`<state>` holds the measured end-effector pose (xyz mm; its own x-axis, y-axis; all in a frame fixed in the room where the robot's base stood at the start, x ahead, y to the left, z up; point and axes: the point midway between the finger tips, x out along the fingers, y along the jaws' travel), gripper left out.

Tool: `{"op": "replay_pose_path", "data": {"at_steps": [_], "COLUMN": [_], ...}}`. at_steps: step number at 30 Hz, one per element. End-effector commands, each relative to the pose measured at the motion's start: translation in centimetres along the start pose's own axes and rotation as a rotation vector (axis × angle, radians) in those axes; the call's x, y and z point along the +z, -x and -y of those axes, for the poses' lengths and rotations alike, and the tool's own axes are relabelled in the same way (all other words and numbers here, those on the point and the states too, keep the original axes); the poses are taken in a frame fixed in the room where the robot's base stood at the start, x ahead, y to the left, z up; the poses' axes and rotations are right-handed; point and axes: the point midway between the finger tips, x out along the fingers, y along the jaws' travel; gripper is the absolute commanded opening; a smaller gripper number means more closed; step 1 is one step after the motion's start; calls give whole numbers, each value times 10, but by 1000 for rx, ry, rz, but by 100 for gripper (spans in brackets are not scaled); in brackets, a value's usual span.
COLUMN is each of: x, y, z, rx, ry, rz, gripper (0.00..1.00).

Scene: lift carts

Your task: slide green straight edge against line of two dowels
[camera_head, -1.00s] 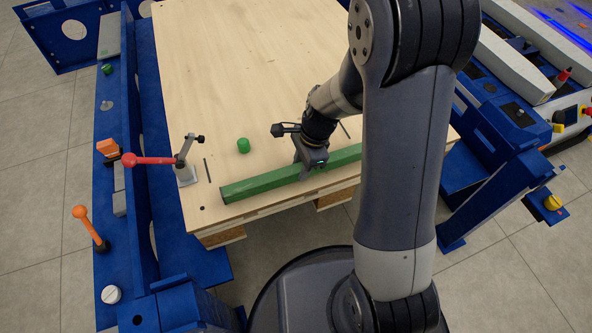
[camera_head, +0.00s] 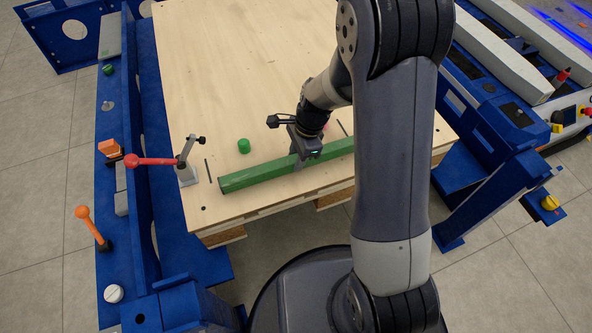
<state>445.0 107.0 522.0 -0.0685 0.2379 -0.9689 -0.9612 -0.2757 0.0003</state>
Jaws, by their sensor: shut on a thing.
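The green straight edge (camera_head: 260,176) is a long bar lying across the near part of the wooden board (camera_head: 230,75). Its right end is hidden behind my arm. My gripper (camera_head: 303,163) is shut on the bar near the middle of its visible length. One green dowel (camera_head: 244,146) stands on the board, beyond the bar and left of my gripper, with a gap between it and the bar.
A toggle clamp with a red handle (camera_head: 150,161) stands at the board's left edge, near the bar's left end. Dark slots (camera_head: 208,170) mark the board. Blue cart frames flank it. The board's far part is clear.

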Motion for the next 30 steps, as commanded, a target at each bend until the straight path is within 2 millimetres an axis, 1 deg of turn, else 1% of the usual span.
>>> {"op": "replay_pose_path", "data": {"at_steps": [30], "x": [1], "y": [1], "z": [71], "rx": [0], "ry": [1], "rz": [0], "gripper": [0]}}
